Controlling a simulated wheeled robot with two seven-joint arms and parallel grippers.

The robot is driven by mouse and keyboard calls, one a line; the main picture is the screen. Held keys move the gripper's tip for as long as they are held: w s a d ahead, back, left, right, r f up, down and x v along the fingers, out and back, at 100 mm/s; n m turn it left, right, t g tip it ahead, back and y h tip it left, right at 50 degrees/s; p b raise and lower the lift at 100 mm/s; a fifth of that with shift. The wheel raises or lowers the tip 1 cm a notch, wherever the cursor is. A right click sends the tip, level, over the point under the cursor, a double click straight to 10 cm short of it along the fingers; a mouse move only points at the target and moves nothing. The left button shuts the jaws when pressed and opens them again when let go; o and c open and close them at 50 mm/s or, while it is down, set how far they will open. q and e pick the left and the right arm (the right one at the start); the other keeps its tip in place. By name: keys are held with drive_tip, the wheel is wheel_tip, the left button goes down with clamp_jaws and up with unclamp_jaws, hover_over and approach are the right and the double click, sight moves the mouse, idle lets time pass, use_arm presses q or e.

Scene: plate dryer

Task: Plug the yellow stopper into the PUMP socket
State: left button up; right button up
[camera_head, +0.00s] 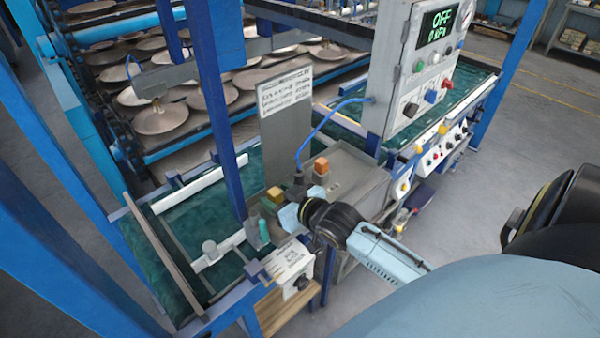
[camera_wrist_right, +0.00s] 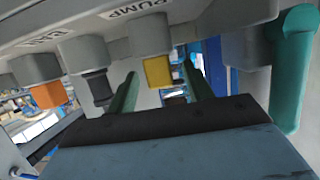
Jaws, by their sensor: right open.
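The yellow stopper (camera_wrist_right: 157,71) sits at the grey PUMP socket (camera_wrist_right: 150,35), its end meeting the socket mouth under the PUMP label (camera_wrist_right: 128,12). How deep it goes in is hidden. In the head view the yellow stopper (camera_head: 276,194) shows at the near left of the grey socket box (camera_head: 355,178). My right gripper (camera_head: 279,209) is open beside the box. In the right wrist view its two green fingers (camera_wrist_right: 160,79) stand on either side of the yellow stopper, with gaps visible. My left gripper is not in view.
A black plug (camera_head: 298,180) with a blue cable (camera_head: 318,131) and an orange stopper (camera_head: 321,166) sit along the box. A teal knob (camera_head: 263,231) stands close to my right gripper. The control panel (camera_head: 425,65) reads OFF behind the box.

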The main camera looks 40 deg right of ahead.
drive_tip(key=v, duration=1)
idle(0.3)
drive_tip(key=s+a+f+g+h, duration=0.1)
drive_tip(key=s+a+f+g, duration=0.35)
drive_tip(key=s, duration=0.25)
drive_tip(key=s+a+f+g, duration=0.35)
drive_tip(key=s+g, duration=0.25)
drive_tip(key=s, duration=0.2)
wheel_tip(320, 180, down, 31)
drive_tip(key=s+n+g+b, duration=0.1)
drive_tip(key=s+b, duration=0.1)
drive_tip(key=b, duration=0.6)
drive_tip(key=s+d+f+b, duration=0.1)
drive_tip(key=s+f+b, duration=0.1)
drive_tip(key=s+f, duration=0.6)
drive_tip(key=s+d+f+g+b, duration=0.1)
drive_tip(key=s+f+b, duration=0.2)
drive_tip(key=s+f, duration=0.5)
wheel_tip(320, 180, down, 5)
drive_tip(key=shift+s+d+f+b, duration=0.15)
drive_tip(key=shift+s+d+b, duration=0.15)
drive_tip(key=shift+d, duration=0.1)
